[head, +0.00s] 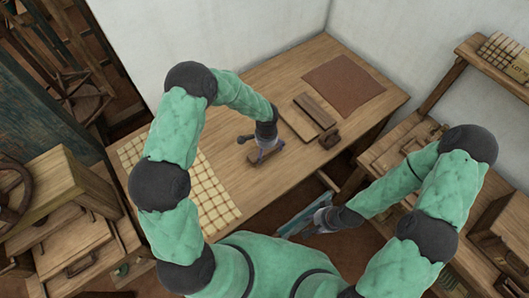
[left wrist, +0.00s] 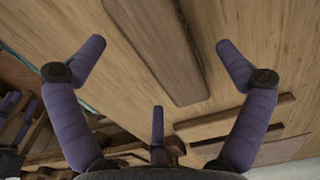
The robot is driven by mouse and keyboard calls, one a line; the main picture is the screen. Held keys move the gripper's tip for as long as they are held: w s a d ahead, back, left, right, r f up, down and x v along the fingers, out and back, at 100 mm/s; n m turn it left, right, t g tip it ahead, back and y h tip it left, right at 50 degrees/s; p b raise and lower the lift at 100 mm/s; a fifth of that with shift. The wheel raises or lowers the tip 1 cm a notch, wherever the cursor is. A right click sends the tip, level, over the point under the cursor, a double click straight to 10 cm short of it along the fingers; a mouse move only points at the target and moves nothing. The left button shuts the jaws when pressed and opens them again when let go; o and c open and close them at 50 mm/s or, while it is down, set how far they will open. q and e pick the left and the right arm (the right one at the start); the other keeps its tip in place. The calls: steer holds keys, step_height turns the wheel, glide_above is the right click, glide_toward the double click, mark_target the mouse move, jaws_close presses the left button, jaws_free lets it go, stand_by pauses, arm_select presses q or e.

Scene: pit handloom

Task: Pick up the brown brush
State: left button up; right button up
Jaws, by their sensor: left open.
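A long brown piece with a rounded end, which looks like the brown brush (left wrist: 155,45), lies on the wooden table (head: 240,108). It shows between the spread fingers of my left gripper (left wrist: 158,58) in the left wrist view. In the head view my left gripper (head: 262,146) is over the table, and a small brown part of the brush (head: 267,155) shows beneath it, mostly hidden. The left gripper is open, with space between each finger and the brush. My right gripper (head: 325,219) is low beside the table's front edge; its fingers are not clear.
Flat wooden boards (head: 315,109) and a small dark brown block (head: 330,138) lie right of my left gripper. A brown mat (head: 344,86) is farther back. A checked cloth (head: 205,190) covers the table's left end. A teal panel (head: 300,214) is beside my right gripper.

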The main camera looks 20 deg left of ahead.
arm_select(q)
step_height(320, 180, down, 2)
steer(key=shift+f, duration=0.2)
steer(key=c, duration=1.3)
steer(key=shift+r, duration=0.1)
steer(key=shift+r, duration=0.35)
step_height(320, 180, up, 2)
steer(key=shift+r, duration=0.1)
steer(key=s+r, duration=0.1)
steer(key=r, duration=0.1)
steer(key=s+r+p, duration=0.1)
steer(key=s+r, duration=0.2)
steer(key=shift+s+a+r, duration=0.1)
steer(key=shift+a+r, duration=0.2)
steer(key=shift+a, duration=0.05)
steer(key=s+a+r, duration=0.1)
steer(key=s+r, duration=0.2)
steer(key=s, duration=0.5)
steer(key=shift+r+p, duration=0.3)
steer(key=shift+r, duration=0.1)
steer(key=shift+s+a+r, duration=0.1)
steer(key=shift+s+r, duration=0.05)
steer(key=shift+s, duration=0.3)
steer(key=shift+s+a+r, duration=0.1)
steer(key=shift+s+r, duration=0.05)
steer(key=shift+s, duration=0.25)
